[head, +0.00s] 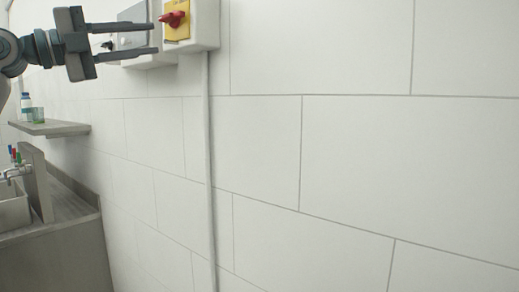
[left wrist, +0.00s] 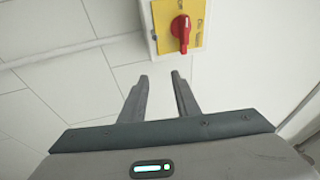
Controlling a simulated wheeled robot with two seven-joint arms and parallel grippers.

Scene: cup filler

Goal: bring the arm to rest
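My left gripper (head: 155,37) comes in from the upper left in the head view, in front of a tiled wall. Its two fingers are apart with nothing between them. The left wrist view also shows the gripper (left wrist: 160,80) with its fingers open and empty. The red switch knob on its yellow plate (head: 176,27) lies just beyond the fingertips. In the left wrist view the red knob (left wrist: 181,30) is ahead of the fingertips, with a visible gap in the picture. My right gripper does not show.
A white switch box (head: 207,25) and a grey panel (head: 133,40) are on the wall (head: 350,150). A vertical conduit (head: 208,170) runs down from the box. A shelf (head: 55,129) with small bottles and a steel sink counter (head: 60,245) stand at left. The right side is bare wall.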

